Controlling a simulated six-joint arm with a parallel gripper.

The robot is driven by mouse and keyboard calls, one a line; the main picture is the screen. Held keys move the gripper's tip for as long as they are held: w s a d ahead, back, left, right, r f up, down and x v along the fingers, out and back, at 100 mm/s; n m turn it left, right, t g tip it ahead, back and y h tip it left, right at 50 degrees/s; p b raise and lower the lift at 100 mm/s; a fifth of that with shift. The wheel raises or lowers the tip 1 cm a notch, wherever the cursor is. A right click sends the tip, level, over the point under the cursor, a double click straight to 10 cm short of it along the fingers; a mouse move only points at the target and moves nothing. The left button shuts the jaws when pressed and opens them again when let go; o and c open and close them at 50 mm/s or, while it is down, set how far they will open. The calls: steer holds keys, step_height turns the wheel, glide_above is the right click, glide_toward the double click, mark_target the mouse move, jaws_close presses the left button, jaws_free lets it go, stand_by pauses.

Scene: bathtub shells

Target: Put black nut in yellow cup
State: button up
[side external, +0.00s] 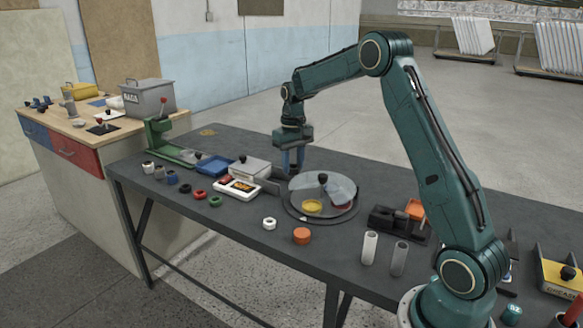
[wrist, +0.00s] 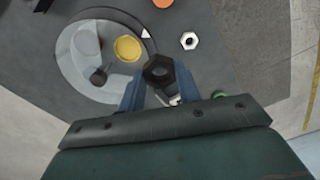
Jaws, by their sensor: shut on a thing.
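My gripper (side external: 293,168) is above the far left edge of a round grey turntable (side external: 293,208). In the wrist view, my gripper (wrist: 158,84) is shut on a black nut (wrist: 158,69), which shows between the blue fingertips. The yellow cup (side external: 312,206) sits on the near part of the turntable, apart from the nut; it also shows in the wrist view (wrist: 128,48). In the side view the nut is small and dark at the fingertips.
A clear cover (side external: 341,188) with a black knob stands on the turntable beside the cup. A white nut (side external: 269,223) and an orange round piece (side external: 301,236) lie in front. Several coloured nuts and a white tray (side external: 238,188) are at left. A black fixture (side external: 392,222) is at right.

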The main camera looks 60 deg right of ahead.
step_height(320, 180, up, 5)
steer(key=m, duration=0.2)
glide_above(312, 207)
step_height(312, 207, down, 16)
steer(key=shift+a+r, duration=0.1)
steer(key=shift+r, duration=0.1)
steer(key=shift+f, duration=0.1)
steer(key=shift+f, duration=2.05)
steer(key=shift+f, duration=0.6)
steer(key=o, duration=1)
steer(key=shift+r, duration=0.1)
